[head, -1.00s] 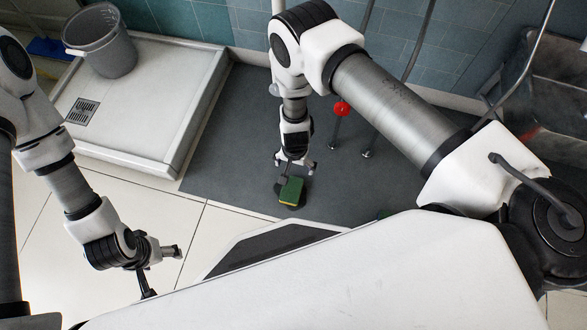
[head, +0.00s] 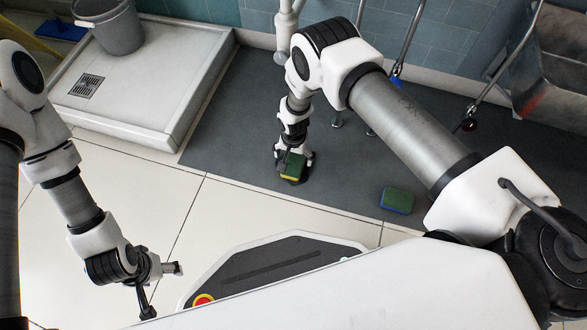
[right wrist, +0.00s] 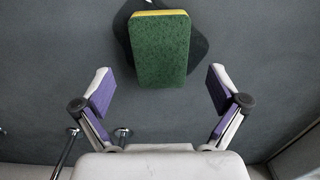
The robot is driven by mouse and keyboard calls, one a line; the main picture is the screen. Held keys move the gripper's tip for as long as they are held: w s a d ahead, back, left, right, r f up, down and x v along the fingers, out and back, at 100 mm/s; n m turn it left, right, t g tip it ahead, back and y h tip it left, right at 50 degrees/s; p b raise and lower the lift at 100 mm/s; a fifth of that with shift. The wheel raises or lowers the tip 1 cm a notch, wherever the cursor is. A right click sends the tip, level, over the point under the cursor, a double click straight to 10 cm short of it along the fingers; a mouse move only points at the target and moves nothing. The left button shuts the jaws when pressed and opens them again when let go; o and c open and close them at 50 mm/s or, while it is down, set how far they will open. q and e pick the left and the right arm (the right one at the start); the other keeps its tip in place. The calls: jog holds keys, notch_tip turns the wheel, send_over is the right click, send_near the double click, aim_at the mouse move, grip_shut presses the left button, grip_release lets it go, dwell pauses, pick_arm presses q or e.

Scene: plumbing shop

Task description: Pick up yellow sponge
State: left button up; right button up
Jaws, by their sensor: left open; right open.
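The yellow sponge (head: 293,167) has a green top face and a yellow side. In the head view it rests on a dark rounded piece on the grey mat. In the right wrist view the sponge (right wrist: 160,48) is just ahead of the fingers, roughly centred between them, with its yellow edge at the far side. My right gripper (head: 292,155) points down over the sponge; its open, empty purple-padded fingers (right wrist: 160,84) show in the wrist view, and I see no contact. My left gripper (head: 162,290) is open and empty over the pale tiles.
A second sponge (head: 397,200), green on top and blue at the side, lies on the grey mat (head: 235,140) to the right. A shower tray (head: 140,100) with a grey bucket (head: 112,25) stands at back left. Metal pipes stand behind, near a steel sink (head: 560,60).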

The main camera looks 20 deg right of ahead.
aim_at(294, 163)
notch_tip(294, 163, down, 5)
jog(key=b, duration=0.3)
jog(key=shift+r, duration=0.2)
jog(key=c, duration=0.8)
jog(key=shift+c, duration=0.3)
